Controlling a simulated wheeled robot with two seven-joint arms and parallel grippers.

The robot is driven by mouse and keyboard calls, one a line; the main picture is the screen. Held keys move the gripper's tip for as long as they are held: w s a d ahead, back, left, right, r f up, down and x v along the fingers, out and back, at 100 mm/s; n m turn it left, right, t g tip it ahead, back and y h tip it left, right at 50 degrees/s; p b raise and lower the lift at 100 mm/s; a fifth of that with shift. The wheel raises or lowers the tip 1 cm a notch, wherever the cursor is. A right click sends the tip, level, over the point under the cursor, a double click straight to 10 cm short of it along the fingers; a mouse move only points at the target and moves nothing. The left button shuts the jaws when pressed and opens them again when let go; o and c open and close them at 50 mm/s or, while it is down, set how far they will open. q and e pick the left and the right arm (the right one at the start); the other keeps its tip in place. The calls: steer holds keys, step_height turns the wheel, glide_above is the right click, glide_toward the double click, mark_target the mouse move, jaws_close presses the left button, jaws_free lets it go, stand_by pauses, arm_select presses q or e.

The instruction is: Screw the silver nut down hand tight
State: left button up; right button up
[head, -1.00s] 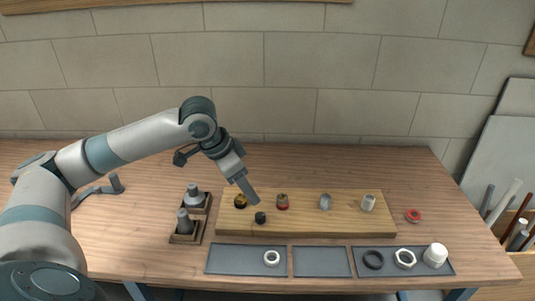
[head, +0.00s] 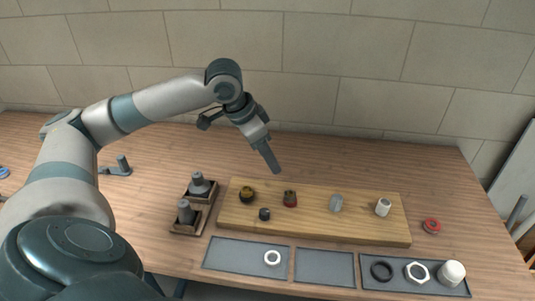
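A light hex nut (head: 417,272), silver or white, lies flat in the right-hand grey tray at the front of the table. A grey, silver-looking fitting (head: 336,203) stands on the wooden board (head: 310,228); I cannot tell whether a nut is on it. My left gripper (head: 272,165) points down behind the board's back edge, apart from the fittings. Its fingers overlap in this view, so its opening is unclear, and no held thing shows. My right gripper is not in view.
A white ring (head: 272,257), black ring (head: 381,271) and white cap (head: 452,273) lie in trays. The middle tray (head: 324,268) is empty.

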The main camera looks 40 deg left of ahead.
mark_target(289, 193)
arm_select(q)
steer(key=p+x, duration=0.3)
steer(key=x, duration=1.4)
steer(key=shift+f+p, duration=0.3)
steer(key=shift+p, duration=0.05)
steer(key=c, duration=1.2)
steer(key=shift+o, duration=0.2)
steer(key=shift+r+m+p, duration=0.1)
steer(key=shift+m+p, duration=0.3)
steer(key=shift+m, duration=0.1)
steer(key=shift+w+a+m+g+h+p, duration=0.15)
steer(key=shift+m+g+h+p, duration=0.35)
steer(key=shift+m, duration=0.6)
steer(key=shift+m+h, duration=0.3)
steer(key=shift+m, duration=0.4)
